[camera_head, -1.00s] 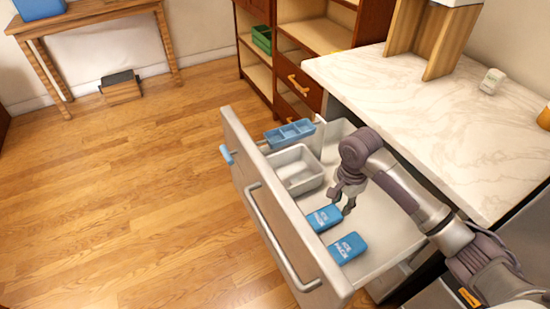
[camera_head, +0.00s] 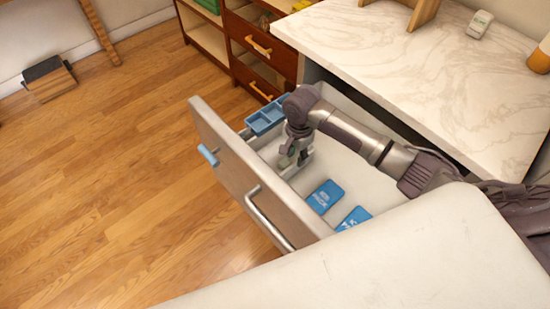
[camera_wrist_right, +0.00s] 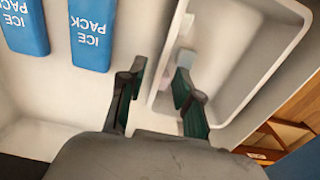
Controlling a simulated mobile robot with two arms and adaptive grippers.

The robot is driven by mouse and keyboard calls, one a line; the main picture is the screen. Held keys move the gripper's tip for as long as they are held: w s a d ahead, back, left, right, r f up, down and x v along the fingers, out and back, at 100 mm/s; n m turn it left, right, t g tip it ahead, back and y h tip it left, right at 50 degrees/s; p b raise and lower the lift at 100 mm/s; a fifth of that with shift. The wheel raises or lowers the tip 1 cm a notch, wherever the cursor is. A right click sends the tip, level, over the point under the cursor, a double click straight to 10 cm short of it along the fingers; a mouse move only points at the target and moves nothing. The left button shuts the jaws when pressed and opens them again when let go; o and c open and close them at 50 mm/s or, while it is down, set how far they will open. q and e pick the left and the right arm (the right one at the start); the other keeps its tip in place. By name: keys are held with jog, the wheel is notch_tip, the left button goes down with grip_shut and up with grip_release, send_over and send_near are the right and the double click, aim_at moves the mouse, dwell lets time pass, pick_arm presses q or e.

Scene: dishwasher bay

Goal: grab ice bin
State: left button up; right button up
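The ice bin (camera_wrist_right: 240,58) is a pale, open, rectangular bin in the pulled-out drawer (camera_head: 365,187). It fills the upper right of the wrist view. In the head view my right arm partly hides it. My right gripper (camera_wrist_right: 158,98) is open and points down at the bin's side wall. In the wrist view one finger is outside the rim and the other appears over the inside of the bin. I cannot tell whether either touches it. In the head view the right gripper (camera_head: 294,160) is low in the drawer. My left gripper is not in view.
Two blue ice packs (camera_head: 325,196) (camera_head: 354,218) lie in the drawer beside the bin. A blue divided tray (camera_head: 265,118) is at the drawer's far end. The drawer front (camera_head: 235,170) has a metal handle. A marble counter (camera_head: 420,75) stands behind the drawer.

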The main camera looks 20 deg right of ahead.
aim_at(292, 166)
jog(key=f, duration=0.6)
jog(key=shift+w+a+b, duration=0.3)
jog(key=shift+w+b, duration=0.1)
jog(key=shift+f, duration=0.45)
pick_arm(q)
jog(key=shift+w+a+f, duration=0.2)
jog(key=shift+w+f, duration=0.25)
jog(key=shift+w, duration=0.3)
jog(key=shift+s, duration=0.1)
pick_arm(e)
grip_shut()
